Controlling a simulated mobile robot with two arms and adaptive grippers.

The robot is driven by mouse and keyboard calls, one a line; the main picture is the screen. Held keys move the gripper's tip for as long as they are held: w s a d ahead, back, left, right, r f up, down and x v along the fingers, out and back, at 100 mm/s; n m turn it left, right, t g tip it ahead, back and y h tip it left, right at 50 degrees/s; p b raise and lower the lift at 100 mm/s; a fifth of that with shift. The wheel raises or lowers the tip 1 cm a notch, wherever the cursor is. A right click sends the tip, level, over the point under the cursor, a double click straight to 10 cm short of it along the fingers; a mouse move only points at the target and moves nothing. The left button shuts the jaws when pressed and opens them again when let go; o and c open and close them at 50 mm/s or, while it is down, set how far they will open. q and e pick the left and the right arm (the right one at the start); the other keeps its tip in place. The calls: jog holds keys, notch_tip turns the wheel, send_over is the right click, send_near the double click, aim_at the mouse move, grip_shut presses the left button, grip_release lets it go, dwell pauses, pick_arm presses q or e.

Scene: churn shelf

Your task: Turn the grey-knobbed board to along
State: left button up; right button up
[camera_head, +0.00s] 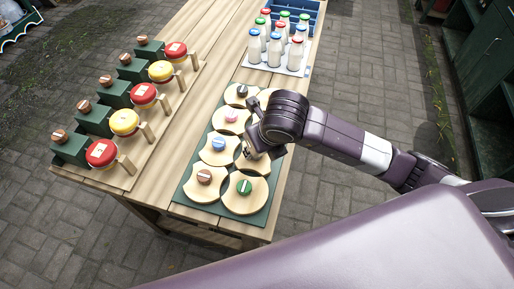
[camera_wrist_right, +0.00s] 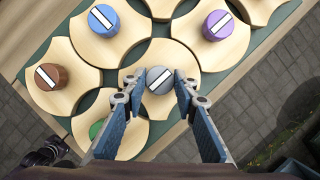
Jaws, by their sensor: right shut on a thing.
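The grey knob (camera_wrist_right: 160,79) sits on a wooden board (camera_wrist_right: 146,108) with scooped edges, and its white stripe runs diagonally in the right wrist view. My right gripper (camera_wrist_right: 159,88) is shut on the grey knob, a finger on each side. In the head view this board (camera_head: 254,166) lies between the green-knobbed board and my arm; its knob is hidden behind my right gripper (camera_head: 253,150).
Neighbouring boards with brown (camera_wrist_right: 50,76), blue (camera_wrist_right: 103,20), purple (camera_wrist_right: 217,25) and green (camera_head: 244,187) knobs lie close around on a green panel (camera_head: 195,199). Bottles (camera_head: 254,47) stand at the back.

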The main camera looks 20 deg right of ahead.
jog(key=o, duration=1.2)
jog(key=shift+c, duration=0.2)
jog(key=shift+r, duration=0.1)
jog(key=v, duration=1.2)
